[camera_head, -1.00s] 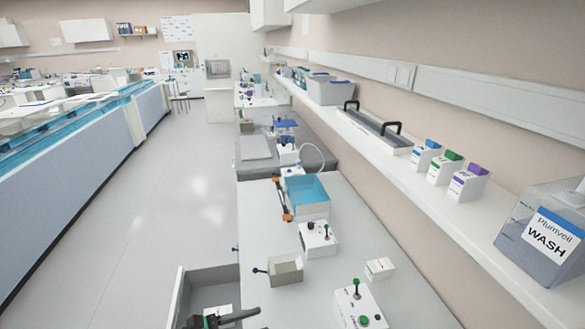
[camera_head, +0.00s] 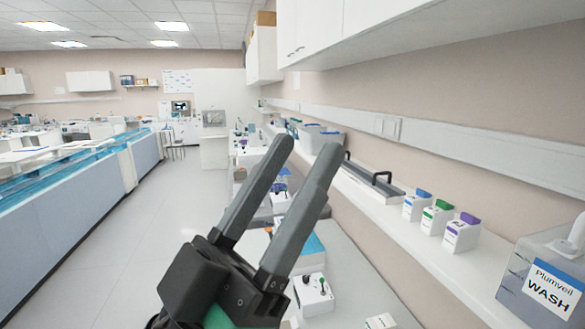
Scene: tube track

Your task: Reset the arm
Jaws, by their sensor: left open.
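My left gripper (camera_head: 294,160) is large in the lower middle of the head view. Its two grey fingers point up and to the right, apart from each other, with nothing between them. It is raised in front of the bench and hides part of it, including much of a blue-lined tray (camera_head: 308,250). My right gripper is not in view.
The white bench (camera_head: 365,285) runs along the right, with a white box with knobs (camera_head: 313,295) on it. A shelf above holds small cartons (camera_head: 437,217) and a Plumveil WASH container (camera_head: 545,275). The aisle floor (camera_head: 120,235) at left is clear.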

